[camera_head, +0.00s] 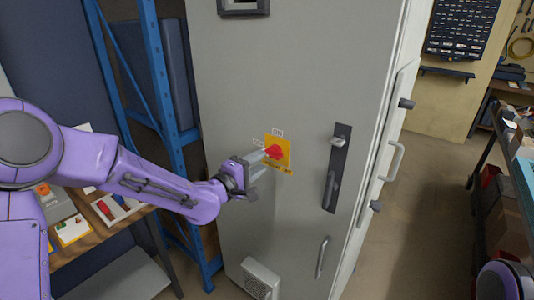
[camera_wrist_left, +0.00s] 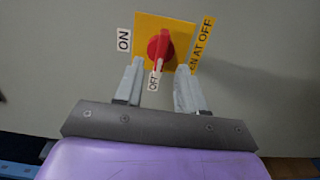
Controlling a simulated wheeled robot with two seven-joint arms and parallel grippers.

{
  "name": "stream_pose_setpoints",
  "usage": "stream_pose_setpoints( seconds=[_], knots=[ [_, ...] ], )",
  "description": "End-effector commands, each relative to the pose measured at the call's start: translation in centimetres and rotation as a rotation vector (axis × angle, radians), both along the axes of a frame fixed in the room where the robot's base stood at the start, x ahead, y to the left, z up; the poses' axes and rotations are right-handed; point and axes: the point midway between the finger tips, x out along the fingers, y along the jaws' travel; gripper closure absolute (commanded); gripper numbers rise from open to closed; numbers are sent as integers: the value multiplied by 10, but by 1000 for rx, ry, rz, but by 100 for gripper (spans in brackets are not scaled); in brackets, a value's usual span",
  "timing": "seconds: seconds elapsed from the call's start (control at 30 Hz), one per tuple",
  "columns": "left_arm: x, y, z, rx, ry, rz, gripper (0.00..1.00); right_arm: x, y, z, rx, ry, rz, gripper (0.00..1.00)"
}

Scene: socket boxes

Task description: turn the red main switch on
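The red main switch (camera_head: 273,152) is a knob on a yellow plate (camera_head: 285,145) on the front of a grey cabinet. My left gripper (camera_head: 264,163) is open in front of the switch. In the wrist view its fingertips (camera_wrist_left: 160,66) are on either side of the handle, with gaps. My right gripper is out of view.
The grey cabinet (camera_head: 230,90) has a dark lever handle (camera_head: 336,165), a lower bar handle (camera_head: 322,257) and a vent box (camera_head: 262,278). A blue shelf frame (camera_head: 160,80) and a cluttered bench (camera_head: 85,235) stand left. Open floor (camera_head: 425,200) lies right of the cabinet.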

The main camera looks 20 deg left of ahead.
Motion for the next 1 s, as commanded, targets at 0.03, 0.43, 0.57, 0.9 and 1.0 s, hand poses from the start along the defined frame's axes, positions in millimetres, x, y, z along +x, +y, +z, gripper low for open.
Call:
stream_pose_setpoints(
  seconds=[0.03,0.43,0.57,0.9,1.0],
  knots=[
    [11,-3,3,4,2,1,61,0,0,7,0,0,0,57],
    [47,-17,-1,1,2,2,61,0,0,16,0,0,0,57],
    [47,-17,-1,1,2,2,61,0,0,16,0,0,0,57],
    [46,-16,-1,4,1,2,100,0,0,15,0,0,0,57],
    [46,-16,-1,15,-3,2,100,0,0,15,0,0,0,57]
  ],
)
